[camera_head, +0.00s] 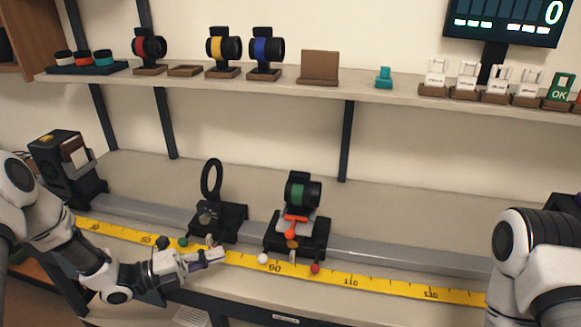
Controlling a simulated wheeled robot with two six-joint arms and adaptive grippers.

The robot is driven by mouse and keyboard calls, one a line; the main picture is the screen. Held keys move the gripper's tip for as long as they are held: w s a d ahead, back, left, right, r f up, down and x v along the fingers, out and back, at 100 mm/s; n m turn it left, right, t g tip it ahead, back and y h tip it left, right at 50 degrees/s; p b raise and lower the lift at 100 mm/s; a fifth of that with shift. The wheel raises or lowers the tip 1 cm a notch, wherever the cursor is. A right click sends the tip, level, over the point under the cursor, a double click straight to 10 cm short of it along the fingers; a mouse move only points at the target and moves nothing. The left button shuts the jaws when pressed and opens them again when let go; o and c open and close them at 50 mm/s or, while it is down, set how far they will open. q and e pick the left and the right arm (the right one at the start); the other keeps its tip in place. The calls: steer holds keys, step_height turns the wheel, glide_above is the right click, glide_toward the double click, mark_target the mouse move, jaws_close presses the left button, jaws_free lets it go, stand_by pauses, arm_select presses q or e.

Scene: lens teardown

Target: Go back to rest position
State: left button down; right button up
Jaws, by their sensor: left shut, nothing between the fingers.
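My left arm comes in from the left, and its gripper (211,256) is shut and empty. It is low over the yellow measuring tape at the bench's front, just in front of the black ring holder (212,180). My right arm shows only as a white and black link at the right edge; its gripper is out of view. A lens with a green band (299,193) sits on the black carriage (297,235) to the right of the ring holder.
The grey rail (380,257) runs along the bench behind the yellow measuring tape (370,285). A black box-shaped device (62,168) stands at its left end. The shelf (350,92) above holds lenses with red (148,46), yellow (222,48) and blue (265,48) bands. The rail's right half is clear.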

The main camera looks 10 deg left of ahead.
arm_select(q)
steer(key=s+d+f+n+g+y, duration=0.2)
steer(key=s+d+f+n+y, duration=0.15)
steer(key=d+f, duration=0.35)
steer(key=s+d+f+n+g+y, duration=0.1)
steer(key=s+d+f+n+y, duration=0.1)
steer(key=s+d+f+n, duration=0.45)
steer(key=s+a+f+n+g+y, duration=0.3)
steer(key=s+a+f+n+y, duration=0.2)
steer(key=s+n, duration=0.3)
steer(key=s+a+f+n+g+y, duration=0.4)
steer(key=s+a+n, duration=0.3)
steer(key=n, duration=0.4)
steer(key=shift+s+f+n+y, duration=0.4)
steer(key=shift+s+f+y, duration=0.15)
steer(key=shift+s, duration=0.25)
steer(key=shift+d, duration=0.15)
